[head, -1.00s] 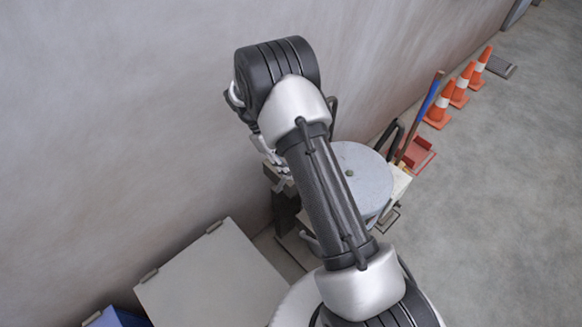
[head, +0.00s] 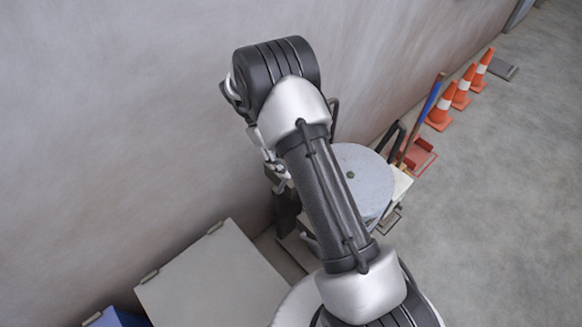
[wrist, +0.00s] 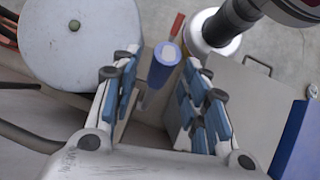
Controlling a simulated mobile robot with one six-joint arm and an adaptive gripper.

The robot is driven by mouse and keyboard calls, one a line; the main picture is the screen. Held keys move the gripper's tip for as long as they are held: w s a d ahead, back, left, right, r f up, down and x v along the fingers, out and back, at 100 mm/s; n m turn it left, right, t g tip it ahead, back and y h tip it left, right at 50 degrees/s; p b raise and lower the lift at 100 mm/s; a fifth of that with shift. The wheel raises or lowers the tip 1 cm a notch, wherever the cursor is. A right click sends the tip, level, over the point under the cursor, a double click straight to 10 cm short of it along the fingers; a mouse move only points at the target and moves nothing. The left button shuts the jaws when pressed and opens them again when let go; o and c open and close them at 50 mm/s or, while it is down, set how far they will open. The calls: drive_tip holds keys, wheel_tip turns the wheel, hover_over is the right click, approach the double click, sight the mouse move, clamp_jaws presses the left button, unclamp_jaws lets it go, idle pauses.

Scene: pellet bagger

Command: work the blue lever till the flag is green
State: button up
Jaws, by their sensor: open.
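The blue lever (wrist: 165,62) shows in the wrist view as a blue cylindrical grip, seen nearly end-on with a pale end face. My gripper (wrist: 160,88) is open, with one blue-padded finger on each side of the lever in the picture. I see no contact, and cannot tell how deep the lever sits between the fingers. In the head view my arm hides the lever and most of the gripper. I cannot make out the flag; a small red piece (wrist: 177,25) shows just beyond the lever, but I cannot tell what it is.
A round grey lid (head: 362,180) stands beside the arm; it is at upper left in the wrist view (wrist: 82,40). A grey box (head: 210,280) and blue bin (head: 118,318) are at lower left. Cones (head: 441,107) line the wall. Floor at right is clear.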

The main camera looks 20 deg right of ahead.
drive_tip(key=v, duration=0.9)
drive_tip(key=shift+r, duration=0.2)
drive_tip(key=shift+w, duration=0.1)
